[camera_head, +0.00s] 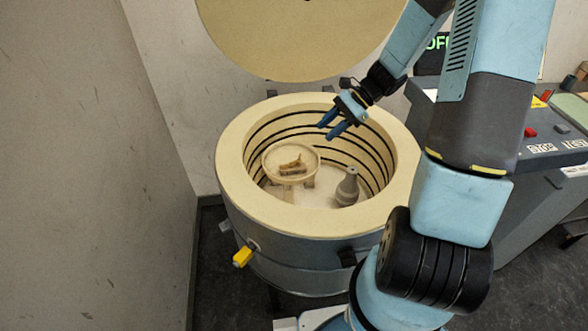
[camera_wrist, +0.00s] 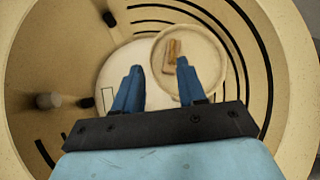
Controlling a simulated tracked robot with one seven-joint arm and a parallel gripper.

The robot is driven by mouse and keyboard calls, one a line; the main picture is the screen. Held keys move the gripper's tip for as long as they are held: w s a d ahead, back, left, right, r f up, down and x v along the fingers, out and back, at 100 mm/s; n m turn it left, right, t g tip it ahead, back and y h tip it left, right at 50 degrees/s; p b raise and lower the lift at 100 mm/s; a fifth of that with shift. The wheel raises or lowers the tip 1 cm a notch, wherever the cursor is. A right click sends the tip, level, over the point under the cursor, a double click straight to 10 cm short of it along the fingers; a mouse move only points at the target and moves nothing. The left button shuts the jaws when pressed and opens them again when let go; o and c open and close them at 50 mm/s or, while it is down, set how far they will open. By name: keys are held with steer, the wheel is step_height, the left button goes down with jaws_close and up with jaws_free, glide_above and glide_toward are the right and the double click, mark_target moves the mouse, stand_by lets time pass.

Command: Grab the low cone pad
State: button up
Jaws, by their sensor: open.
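A small tan cone pad (camera_head: 292,167) with short pointed pieces lies on a round, rimmed cream shelf (camera_head: 267,162) inside the open kiln (camera_head: 236,190). It is the only pad I can make out. In the wrist view the pad (camera_wrist: 174,57) shows on the shelf (camera_wrist: 212,88), beyond and between my fingertips, nearer the right finger. My gripper (camera_head: 326,130) is open and empty, above the kiln, up and to the right of the pad in the head view. It also shows in the wrist view (camera_wrist: 159,64). The fingers appear apart from the pad.
A grey bottle-shaped piece (camera_head: 347,187) stands on the kiln floor right of the shelf. The kiln wall surrounds both, with dark grooves inside. The raised lid (camera_head: 290,45) hangs behind. A grey console (camera_head: 545,150) stands at right, a plain wall (camera_head: 80,150) at left.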

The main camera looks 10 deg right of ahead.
step_height(320, 180, down, 8)
steer(key=w+m+t+y, duration=0.1)
steer(key=w+m+y, duration=0.2)
steer(key=m, duration=0.1)
glide_toward(288, 167)
steer(key=a, duration=0.2)
steer(key=w+a, duration=0.1)
steer(key=shift+a+f+m, duration=0.3)
steer(key=shift+a, duration=0.05)
steer(key=shift+s+x, duration=0.15)
steer(key=shift+x, duration=1.25)
steer(key=shift+s+x, duration=0.15)
steer(key=shift+x, duration=1.25)
steer(key=shift+a+r, duration=0.1)
steer(key=shift+r, duration=0.05)
steer(key=c, duration=0.7)
steer(key=shift+r, duration=0.1)
